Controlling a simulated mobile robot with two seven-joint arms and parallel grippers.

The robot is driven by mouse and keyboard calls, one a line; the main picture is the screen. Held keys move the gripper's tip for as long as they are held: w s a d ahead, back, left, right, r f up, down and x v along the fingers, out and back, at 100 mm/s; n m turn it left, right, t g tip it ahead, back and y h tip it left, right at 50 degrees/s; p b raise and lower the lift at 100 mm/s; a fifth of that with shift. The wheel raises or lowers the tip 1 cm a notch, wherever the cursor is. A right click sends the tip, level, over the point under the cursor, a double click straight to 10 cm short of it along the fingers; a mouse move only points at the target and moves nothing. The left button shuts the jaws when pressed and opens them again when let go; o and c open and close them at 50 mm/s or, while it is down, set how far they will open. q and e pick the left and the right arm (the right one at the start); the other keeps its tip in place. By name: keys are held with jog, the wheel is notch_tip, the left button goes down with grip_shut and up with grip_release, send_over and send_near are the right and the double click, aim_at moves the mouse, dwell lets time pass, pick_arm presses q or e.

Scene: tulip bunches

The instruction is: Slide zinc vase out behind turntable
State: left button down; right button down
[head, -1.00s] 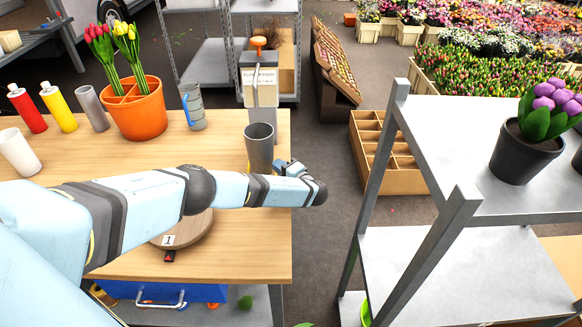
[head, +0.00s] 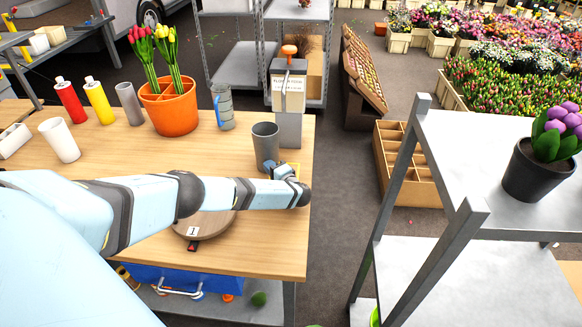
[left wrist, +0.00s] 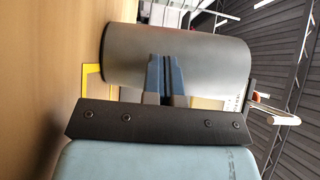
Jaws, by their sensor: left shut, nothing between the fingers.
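The zinc vase (head: 265,146), a plain grey cylinder, stands upright on the wooden table near its right edge. It is behind and to the right of the turntable (head: 222,226), a round wooden disc partly hidden by my left arm. My left gripper (head: 278,172) is shut and empty, low at the vase's near right side. In the left wrist view the vase (left wrist: 190,50) lies across the picture, with the shut fingertips (left wrist: 167,75) against or very close to its side; contact is not certain. My right gripper is not in view.
A yellow-edged mark (head: 294,168) shows beside the gripper. A metal shelf (head: 470,170) stands right, across a gap.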

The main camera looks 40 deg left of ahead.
pick_arm(q)
jog(key=shift+s+a+f, duration=0.1)
jog(key=shift+s+a, duration=0.2)
jog(key=shift+a, duration=0.35)
jog(key=shift+s+a+f, duration=0.1)
jog(key=shift+s+a, duration=0.15)
jog(key=shift+a, duration=0.35)
jog(key=shift+w+f, duration=0.15)
jog(key=shift+f, duration=0.05)
jog(key=shift+d+r, duration=0.15)
jog(key=shift+r, duration=0.1)
jog(key=shift+f, duration=0.15)
